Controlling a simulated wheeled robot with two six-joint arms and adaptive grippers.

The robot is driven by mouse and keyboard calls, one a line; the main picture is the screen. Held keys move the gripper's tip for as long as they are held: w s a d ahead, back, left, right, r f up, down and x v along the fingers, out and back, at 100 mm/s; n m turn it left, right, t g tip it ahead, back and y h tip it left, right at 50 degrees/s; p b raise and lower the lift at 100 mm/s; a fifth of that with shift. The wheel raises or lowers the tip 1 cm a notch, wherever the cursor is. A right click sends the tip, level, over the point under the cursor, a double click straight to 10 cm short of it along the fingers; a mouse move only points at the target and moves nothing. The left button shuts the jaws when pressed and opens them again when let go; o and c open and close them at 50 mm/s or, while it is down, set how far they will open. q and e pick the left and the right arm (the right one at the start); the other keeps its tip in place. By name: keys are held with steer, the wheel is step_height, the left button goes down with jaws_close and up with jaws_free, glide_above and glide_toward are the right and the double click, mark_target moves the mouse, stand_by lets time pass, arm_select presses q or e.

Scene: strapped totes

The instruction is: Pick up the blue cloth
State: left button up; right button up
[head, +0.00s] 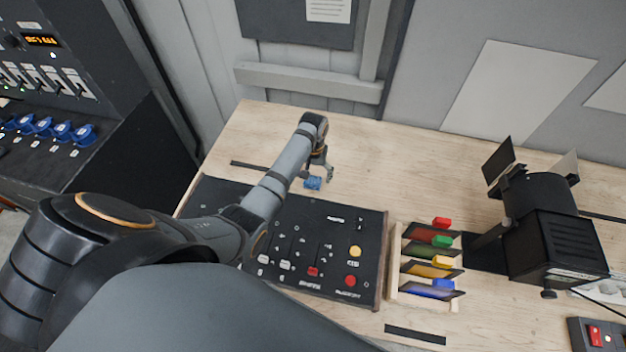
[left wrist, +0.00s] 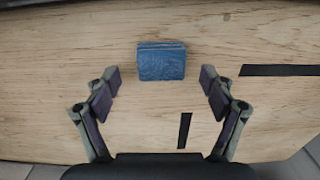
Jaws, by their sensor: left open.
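The blue cloth (head: 312,183) is a small folded square lying on the wooden table, just behind the black control panel. It also shows in the left wrist view (left wrist: 161,62), ahead of the fingertips and roughly centred between them. My left gripper (head: 321,174) is above the table close to the cloth. In the left wrist view its two fingers (left wrist: 159,85) are spread wide with nothing between them. I cannot tell the exact height above the cloth. My right gripper is not in either view.
The control panel (head: 330,240) with sliders and buttons lies below my left arm. A wooden rack (head: 393,270) of coloured filters stands right of it, then a black lamp (head: 545,225). Black tape strips (left wrist: 184,130) mark the table. The table left and behind the cloth is clear.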

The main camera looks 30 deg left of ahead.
mark_target(313, 182)
arm_select(q)
steer(key=shift+s+f, duration=0.2)
steer(key=shift+f, duration=0.85)
steer(key=shift+w+f, duration=0.1)
steer(key=shift+f, duration=0.2)
steer(key=c, duration=1)
steer(key=shift+c, duration=0.2)
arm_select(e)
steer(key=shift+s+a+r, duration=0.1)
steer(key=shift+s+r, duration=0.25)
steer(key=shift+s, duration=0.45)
arm_select(q)
steer(key=shift+r, duration=0.1)
